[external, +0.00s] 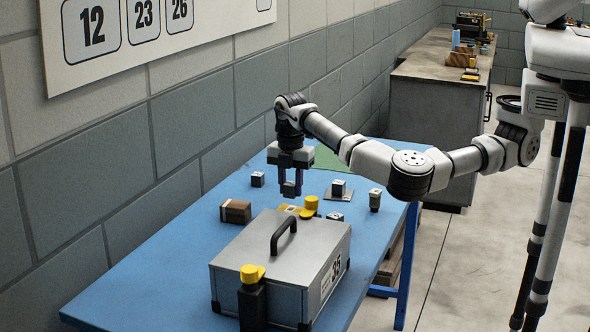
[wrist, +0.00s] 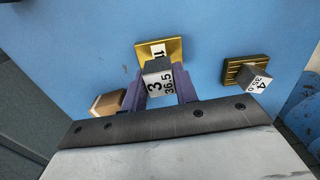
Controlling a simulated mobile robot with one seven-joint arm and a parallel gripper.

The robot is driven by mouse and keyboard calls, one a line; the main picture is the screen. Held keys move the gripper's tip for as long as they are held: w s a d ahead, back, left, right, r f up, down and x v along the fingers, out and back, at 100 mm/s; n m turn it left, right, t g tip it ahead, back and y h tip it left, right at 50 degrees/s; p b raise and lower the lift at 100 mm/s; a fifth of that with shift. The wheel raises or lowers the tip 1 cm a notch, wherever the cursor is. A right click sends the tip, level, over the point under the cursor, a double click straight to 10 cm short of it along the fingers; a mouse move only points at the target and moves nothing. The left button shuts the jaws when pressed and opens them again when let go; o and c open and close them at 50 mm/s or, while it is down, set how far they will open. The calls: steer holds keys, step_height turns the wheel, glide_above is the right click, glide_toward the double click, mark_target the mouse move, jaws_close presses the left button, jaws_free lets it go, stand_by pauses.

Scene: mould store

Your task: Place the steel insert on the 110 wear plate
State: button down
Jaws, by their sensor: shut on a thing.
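The steel insert is a small grey block with a white label reading 3 and 36.5 in the wrist view (wrist: 157,81). My gripper (wrist: 160,92) is shut on it, with purple fingers on both sides. In the external view my gripper (external: 291,187) points down over the blue table. A brass-coloured plate (wrist: 174,48) lies beyond the insert in the wrist view. Its white label shows "11"; the insert hides the rest, so I cannot confirm 110.
Another brass plate (wrist: 235,72) bears a block labelled 4 and 35.0 (wrist: 258,82). A brown box (external: 235,211) lies left. A grey toolbox (external: 240,265) with a raised handle stands in front. Other small blocks (external: 257,179) (external: 375,199) stand around. The table's front left is clear.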

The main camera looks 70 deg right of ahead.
mark_target(291, 196)
steer(key=shift+f, duration=1.7)
steer(key=shift+f, duration=0.25)
steer(key=c, duration=1.1)
jaws_free()
steer(key=shift+r, duration=0.1)
steer(key=shift+r, duration=0.1)
step_height(291, 196, up, 12)
steer(key=shift+r+b, duration=0.1)
steer(key=shift+b, duration=0.55)
